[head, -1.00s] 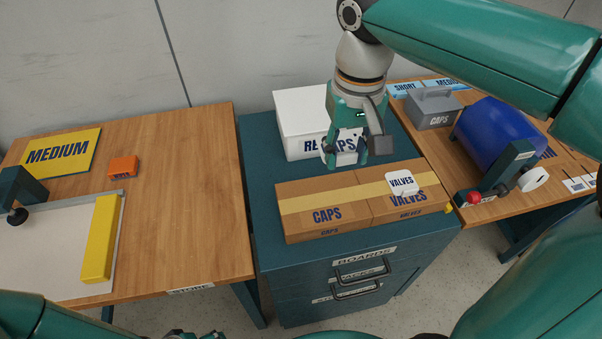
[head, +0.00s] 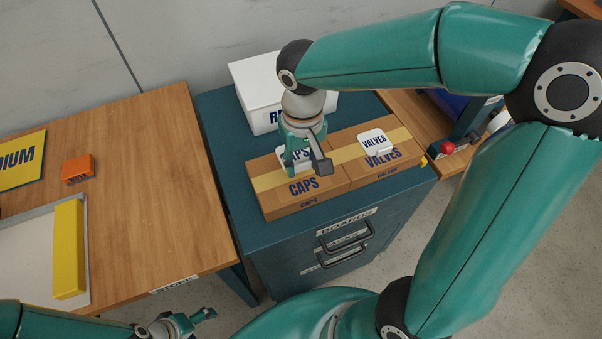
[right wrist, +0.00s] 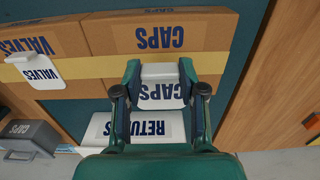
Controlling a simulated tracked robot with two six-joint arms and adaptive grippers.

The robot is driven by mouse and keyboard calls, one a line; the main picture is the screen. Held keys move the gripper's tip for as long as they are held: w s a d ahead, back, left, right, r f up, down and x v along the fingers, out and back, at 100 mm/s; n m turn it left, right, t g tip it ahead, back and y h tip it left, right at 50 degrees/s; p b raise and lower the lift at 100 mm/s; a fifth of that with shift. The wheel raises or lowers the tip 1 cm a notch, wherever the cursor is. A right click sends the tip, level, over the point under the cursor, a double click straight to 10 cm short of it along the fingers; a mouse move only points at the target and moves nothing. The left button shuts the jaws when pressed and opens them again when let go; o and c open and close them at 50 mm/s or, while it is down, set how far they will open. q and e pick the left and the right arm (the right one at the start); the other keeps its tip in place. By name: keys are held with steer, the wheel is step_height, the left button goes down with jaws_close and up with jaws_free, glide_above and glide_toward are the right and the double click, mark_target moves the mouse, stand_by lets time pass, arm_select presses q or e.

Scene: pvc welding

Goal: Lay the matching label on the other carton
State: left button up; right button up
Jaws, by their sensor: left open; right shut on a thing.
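My right gripper (head: 304,164) is shut on a white CAPS label (right wrist: 162,93), over the back left part of the CAPS carton (head: 303,187). In the right wrist view the label lies between the fingers and overlaps the edge of the CAPS carton (right wrist: 150,40). I cannot tell whether it touches the carton. The VALVES carton (head: 398,163) stands against it on the right, with a white VALVES label (head: 375,142) on its top. My left gripper (head: 205,315) is open and empty at the bottom of the head view, away from the cartons.
The cartons stand on a teal drawer cabinet (head: 229,165). A white RETURNS box (head: 254,97) stands behind them. The wooden table (head: 155,190) at the left holds an orange box (head: 77,169) and a yellow bar (head: 69,249). A grey CAPS bin (right wrist: 30,138) shows in the right wrist view.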

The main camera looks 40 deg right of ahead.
mark_target(302, 170)
steer(key=shift+f, duration=2.3)
steer(key=shift+f, duration=0.1)
steer(key=o, duration=0.8)
step_height(302, 170, up, 12)
steer(key=shift+r+p, duration=0.15)
steer(key=shift+p, duration=0.25)
